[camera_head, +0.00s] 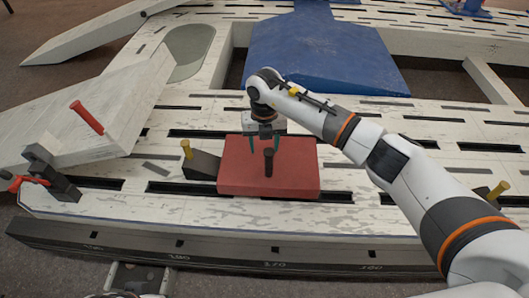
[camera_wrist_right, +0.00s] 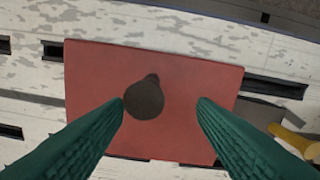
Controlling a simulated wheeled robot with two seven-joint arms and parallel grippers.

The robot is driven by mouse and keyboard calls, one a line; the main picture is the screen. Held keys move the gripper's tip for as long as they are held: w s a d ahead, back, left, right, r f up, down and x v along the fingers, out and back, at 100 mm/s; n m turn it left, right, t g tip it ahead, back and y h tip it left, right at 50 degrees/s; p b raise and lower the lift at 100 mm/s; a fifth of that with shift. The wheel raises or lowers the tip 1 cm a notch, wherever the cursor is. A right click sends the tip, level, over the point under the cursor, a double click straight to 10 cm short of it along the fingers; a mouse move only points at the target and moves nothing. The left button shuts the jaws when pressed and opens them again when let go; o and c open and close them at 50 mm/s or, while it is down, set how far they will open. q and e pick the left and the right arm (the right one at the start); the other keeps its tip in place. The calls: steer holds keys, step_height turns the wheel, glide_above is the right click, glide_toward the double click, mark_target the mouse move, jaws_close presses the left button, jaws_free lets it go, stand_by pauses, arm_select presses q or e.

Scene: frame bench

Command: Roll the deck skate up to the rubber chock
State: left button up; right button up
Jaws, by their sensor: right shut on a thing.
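The deck skate is a flat red block (camera_head: 240,178) with a dark upright post (camera_head: 268,162), lying on the slotted white bench. In the right wrist view the red top (camera_wrist_right: 90,85) and the round post (camera_wrist_right: 145,100) show from above. My right gripper (camera_head: 265,143) is over the skate, shut on it at the post; its green fingers (camera_wrist_right: 161,105) stand on either side of the post, which is closer to the left one. The rubber chock, a dark wedge (camera_head: 204,167) with a yellow peg, is at the skate's left side, close against it; I cannot tell if they touch. My left gripper is not in view.
A black clamp with a red handle (camera_head: 62,186) stands at the bench's left edge. A pale sloped beam with a red rod (camera_head: 86,117) lies behind it. A blue plate (camera_head: 315,58) is at the back. Another yellow-pegged wedge (camera_head: 493,193) is at the right.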

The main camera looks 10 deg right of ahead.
step_height(320, 180, up, 5)
steer(key=shift+a+r, duration=0.1)
steer(key=shift+s, duration=0.1)
